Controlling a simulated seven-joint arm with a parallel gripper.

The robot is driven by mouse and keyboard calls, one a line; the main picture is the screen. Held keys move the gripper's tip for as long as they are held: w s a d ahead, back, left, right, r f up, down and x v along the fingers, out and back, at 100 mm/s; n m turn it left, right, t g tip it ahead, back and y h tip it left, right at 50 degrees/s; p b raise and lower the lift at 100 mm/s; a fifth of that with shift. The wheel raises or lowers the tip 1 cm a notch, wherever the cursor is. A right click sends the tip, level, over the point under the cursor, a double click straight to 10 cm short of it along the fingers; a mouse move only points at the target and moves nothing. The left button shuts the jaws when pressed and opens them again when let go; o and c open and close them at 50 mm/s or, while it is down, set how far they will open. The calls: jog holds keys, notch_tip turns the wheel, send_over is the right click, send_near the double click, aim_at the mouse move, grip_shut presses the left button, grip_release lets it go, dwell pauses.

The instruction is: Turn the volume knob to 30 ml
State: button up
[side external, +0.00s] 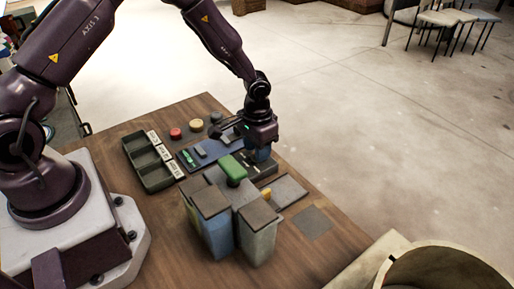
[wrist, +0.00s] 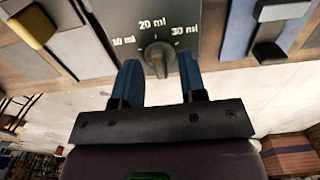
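Which label the knob points to is not clear. My gripper (wrist: 160,72) is open, its two blue fingers to the left and right of the knob with gaps on both sides. In the side view my gripper (side external: 262,154) is low over the panel at the table's far right edge and hides the knob.
Blue and grey vats (side external: 213,235) with brown lids and a green-handled piece (side external: 232,169) stand close in front of my gripper. A dark compartment tray (side external: 153,168), a blue slider panel (side external: 203,152) and red and yellow buttons (side external: 176,133) lie to the left.

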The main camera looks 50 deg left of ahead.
jog(key=shift+f, duration=0.25)
grip_shut()
jog(key=m, duration=0.5)
jog(key=shift+m, duration=0.4)
jog(key=m, duration=0.5)
jog(key=shift+m, duration=0.7)
